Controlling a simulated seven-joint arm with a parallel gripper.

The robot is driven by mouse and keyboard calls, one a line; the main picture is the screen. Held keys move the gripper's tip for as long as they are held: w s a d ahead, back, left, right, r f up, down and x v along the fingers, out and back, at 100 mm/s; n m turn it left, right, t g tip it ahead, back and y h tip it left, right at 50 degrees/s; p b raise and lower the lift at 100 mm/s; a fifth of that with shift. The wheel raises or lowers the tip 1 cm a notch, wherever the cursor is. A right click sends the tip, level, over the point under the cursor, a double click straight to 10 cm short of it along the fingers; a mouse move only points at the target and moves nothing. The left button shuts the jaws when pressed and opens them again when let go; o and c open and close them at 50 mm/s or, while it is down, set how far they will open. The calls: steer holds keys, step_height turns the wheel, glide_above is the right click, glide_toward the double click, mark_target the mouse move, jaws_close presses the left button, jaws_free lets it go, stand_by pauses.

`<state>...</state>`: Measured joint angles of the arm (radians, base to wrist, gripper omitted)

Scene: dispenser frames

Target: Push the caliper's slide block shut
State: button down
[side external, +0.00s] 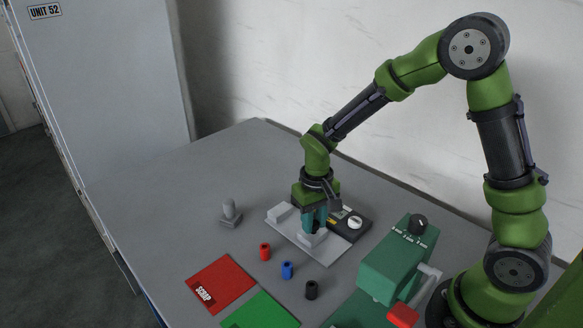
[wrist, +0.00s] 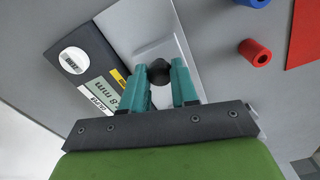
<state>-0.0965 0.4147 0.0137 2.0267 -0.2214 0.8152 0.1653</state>
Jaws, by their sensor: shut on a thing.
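The caliper is a pale plate (side external: 323,254) on the table with a dark readout box (side external: 353,224) along one side. It also shows in the wrist view (wrist: 128,20), where the readout (wrist: 97,93) ends in "8 mm"; the rest is not legible. One pale block (side external: 279,212) stands at the plate's far left end; another pale block (side external: 313,239) is right at my fingertips. My gripper (side external: 312,222) points down over the plate. In the wrist view its teal fingers (wrist: 161,82) are shut on a dark round knob (wrist: 159,71). I cannot tell how the knob joins the block.
Red (side external: 265,252), blue (side external: 287,270) and black (side external: 311,290) cylinders stand in front of the caliper. A grey bolt-like piece (side external: 231,212) is at left. Red scrap (side external: 221,284) and green (side external: 262,313) mats lie in front. A green machine (side external: 397,262) stands right.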

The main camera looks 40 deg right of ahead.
steer(key=w, duration=0.7)
steer(key=shift+w+r, duration=0.1)
steer(key=shift+w, duration=0.1)
steer(key=c, duration=0.9)
jaws_free()
steer(key=shift+o, duration=0.2)
steer(key=shift+s, duration=0.1)
step_height(320, 180, up, 17)
